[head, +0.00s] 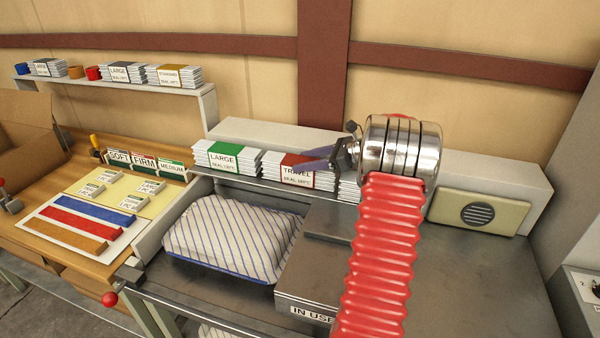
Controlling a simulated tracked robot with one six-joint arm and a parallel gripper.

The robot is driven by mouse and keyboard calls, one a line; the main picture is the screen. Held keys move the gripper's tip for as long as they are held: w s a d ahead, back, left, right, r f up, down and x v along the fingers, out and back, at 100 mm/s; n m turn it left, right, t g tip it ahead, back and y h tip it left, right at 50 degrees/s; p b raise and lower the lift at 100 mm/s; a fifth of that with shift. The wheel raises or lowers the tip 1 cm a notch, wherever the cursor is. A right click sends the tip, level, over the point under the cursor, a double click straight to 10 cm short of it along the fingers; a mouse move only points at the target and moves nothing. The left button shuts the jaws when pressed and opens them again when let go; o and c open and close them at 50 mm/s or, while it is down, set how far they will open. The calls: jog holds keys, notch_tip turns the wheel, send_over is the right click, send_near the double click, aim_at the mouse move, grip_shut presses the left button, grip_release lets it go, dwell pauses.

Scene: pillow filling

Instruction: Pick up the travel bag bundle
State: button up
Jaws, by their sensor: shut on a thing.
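The travel bag bundle (297,178) is a stack of white bags with a red band and a label reading TRAVEL. It sits on the grey ledge behind the work surface, right of the LARGE bundle (228,158). My gripper (312,163) reaches in from the right, its fingers over the upper part of the travel bundle. It is shut on that bundle. The fingers and wrist hide part of its top and right side. I see no clear gap between the bundle and the ledge.
Another white stack (349,187) is close on the right, partly hidden by my arm. A striped pillow (230,238) lies in the bay in front. A metal housing marked IN USE (310,290) stands right of it. A speaker box (478,212) is at the right.

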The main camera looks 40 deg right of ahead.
jog(key=c, duration=0.5)
notch_tip(320, 180, up, 10)
dwell(0.6)
dwell(0.4)
